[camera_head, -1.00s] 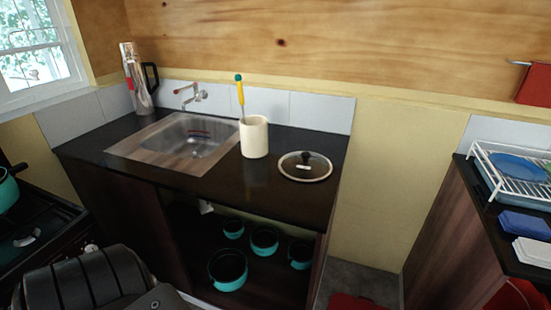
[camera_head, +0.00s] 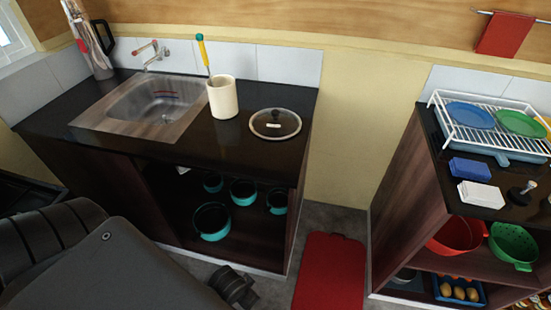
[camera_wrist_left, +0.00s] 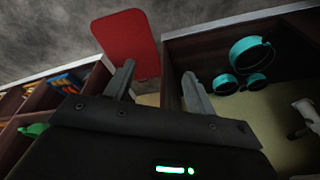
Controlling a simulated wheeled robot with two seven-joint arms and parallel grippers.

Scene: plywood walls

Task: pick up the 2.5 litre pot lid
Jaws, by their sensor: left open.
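The pot lid (camera_head: 275,125), round clear glass with a pale rim and a dark knob, lies flat on the black countertop (camera_head: 180,145), right of the cream utensil pot. It is not visible in the left wrist view. My left gripper (camera_wrist_left: 160,88) shows in the left wrist view with two grey fingers apart and nothing between them. It points toward the floor and the open cupboard, away from the lid. In the head view my dark left arm fills the lower left, below the counter. My right gripper is not in view.
The cream utensil pot (camera_head: 222,97) stands close left of the lid, beside the sink (camera_head: 150,108). Several teal pots (camera_head: 212,221) sit in the cupboard below. A red mat (camera_head: 330,272) lies on the floor. A shelf unit with a dish rack (camera_head: 480,128) stands right.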

